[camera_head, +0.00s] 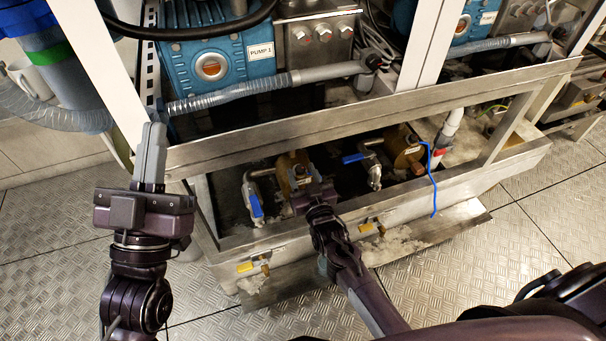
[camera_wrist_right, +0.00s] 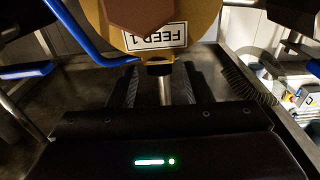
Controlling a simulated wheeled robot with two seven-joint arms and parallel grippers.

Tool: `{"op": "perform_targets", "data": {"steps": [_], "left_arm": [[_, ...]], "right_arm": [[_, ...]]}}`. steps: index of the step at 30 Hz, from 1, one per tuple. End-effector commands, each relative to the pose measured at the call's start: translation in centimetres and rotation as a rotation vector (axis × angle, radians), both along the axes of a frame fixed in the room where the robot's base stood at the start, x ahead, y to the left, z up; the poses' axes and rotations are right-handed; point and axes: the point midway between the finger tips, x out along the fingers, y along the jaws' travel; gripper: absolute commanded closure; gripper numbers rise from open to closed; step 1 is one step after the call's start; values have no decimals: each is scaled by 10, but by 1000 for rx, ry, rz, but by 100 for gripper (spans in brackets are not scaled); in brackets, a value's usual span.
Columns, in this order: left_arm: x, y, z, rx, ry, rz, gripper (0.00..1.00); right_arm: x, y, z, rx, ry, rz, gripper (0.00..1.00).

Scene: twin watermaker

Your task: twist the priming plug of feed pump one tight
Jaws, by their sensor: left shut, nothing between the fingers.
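The brass feed pump one (camera_head: 293,166) sits in the tray of the frame, with a "FEED 1" label that reads upside down in the right wrist view (camera_wrist_right: 156,37). Below the label, a dark cap (camera_wrist_right: 160,68) on a steel stem (camera_wrist_right: 165,90) shows, likely the priming plug. My right gripper (camera_wrist_right: 162,88) is at the pump. Its ribbed fingers stand on either side of the stem, with gaps that look clear. In the head view the right gripper (camera_head: 312,190) hides the plug. My left gripper (camera_head: 151,150) is shut and empty, upright left of the frame.
Blue-handled valves (camera_head: 256,206) flank the pump. A steel rail (camera_head: 360,115) crosses above, below blue PUMP 1 (camera_head: 215,65). The floor at left is clear.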

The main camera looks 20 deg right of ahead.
Motion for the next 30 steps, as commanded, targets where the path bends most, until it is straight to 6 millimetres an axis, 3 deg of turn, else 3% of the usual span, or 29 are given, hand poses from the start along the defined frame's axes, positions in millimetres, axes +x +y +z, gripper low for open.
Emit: {"op": "perform_targets", "data": {"steps": [11, 21, 30], "left_arm": [[1, 0, 0, 4, 8, 0, 100], [20, -13, -70, 133, 329, -10, 100], [18, -17, -135, 246, 606, -21, 100]], "right_arm": [[-3, 0, 0, 0, 1, 1, 55], [-35, -1, -1, 0, 3, 0, 55], [-66, -1, -2, -1, 1, 0, 55]]}}
